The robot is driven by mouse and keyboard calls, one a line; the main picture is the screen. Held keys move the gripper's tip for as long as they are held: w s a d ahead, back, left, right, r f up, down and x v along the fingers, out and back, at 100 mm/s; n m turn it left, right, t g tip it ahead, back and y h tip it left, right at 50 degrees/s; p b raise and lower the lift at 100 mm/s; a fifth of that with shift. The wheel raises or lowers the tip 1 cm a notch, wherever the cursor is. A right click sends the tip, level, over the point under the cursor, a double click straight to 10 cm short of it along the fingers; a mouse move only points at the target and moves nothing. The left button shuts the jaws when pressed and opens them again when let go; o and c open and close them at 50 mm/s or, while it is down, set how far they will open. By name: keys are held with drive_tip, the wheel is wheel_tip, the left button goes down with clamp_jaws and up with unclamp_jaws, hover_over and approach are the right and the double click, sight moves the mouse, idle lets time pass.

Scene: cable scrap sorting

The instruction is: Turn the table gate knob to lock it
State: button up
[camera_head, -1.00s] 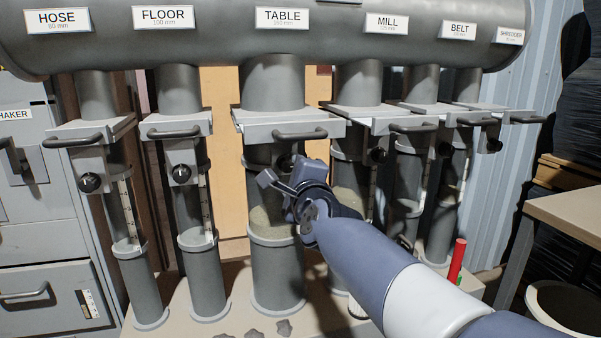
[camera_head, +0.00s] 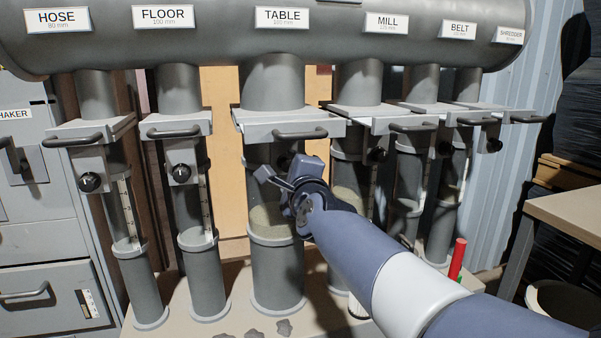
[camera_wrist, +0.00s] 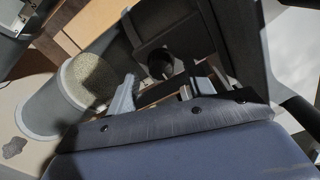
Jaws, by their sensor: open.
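The TABLE gate (camera_head: 255,127) is the flat grey slide with a bar handle under the pipe labelled TABLE (camera_head: 282,17). Its dark round knob (camera_head: 284,160) sits on the block below, partly hidden behind my gripper in the head view. In the wrist view the knob (camera_wrist: 188,64) shows as a dark round shape just beyond the fingers. My gripper (camera_head: 284,174) is open and empty in front of the knob. In the wrist view its two fingers (camera_wrist: 163,88) stand apart. I cannot tell whether either finger touches the knob, and its marking is not readable.
Similar gates with knobs stand on both sides: FLOOR (camera_head: 181,173) and HOSE (camera_head: 90,182) left, MILL (camera_head: 378,155) right. A clear tube with beige granules (camera_head: 264,220) hangs below the TABLE gate. A red cylinder (camera_head: 457,258) stands right of my arm.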

drive_tip(key=x, duration=0.2)
drive_tip(key=shift+w, duration=0.3)
drive_tip(key=shift+s+r+n+p, duration=0.15)
drive_tip(key=shift+r+n+p, duration=0.05)
drive_tip(key=shift+n+p, duration=0.6)
drive_tip(key=n+p, duration=0.3)
drive_tip(key=shift+n, duration=0.3)
drive_tip(key=n+p, duration=0.3)
drive_tip(key=p, duration=0.1)
drive_tip(key=shift+f+n+p, duration=0.1)
drive_tip(key=shift+n+p, duration=0.2)
drive_tip(key=n+p, duration=0.6)
drive_tip(key=p, duration=0.2)
drive_tip(key=shift+f+n, duration=0.1)
drive_tip(key=shift+n, duration=0.3)
drive_tip(key=n+p, duration=0.2)
drive_tip(key=shift+d+f+p, duration=0.1)
drive_tip(key=shift+f+p, duration=0.05)
drive_tip(key=shift+p, duration=0.15)
drive_tip(key=shift+f, duration=0.15)
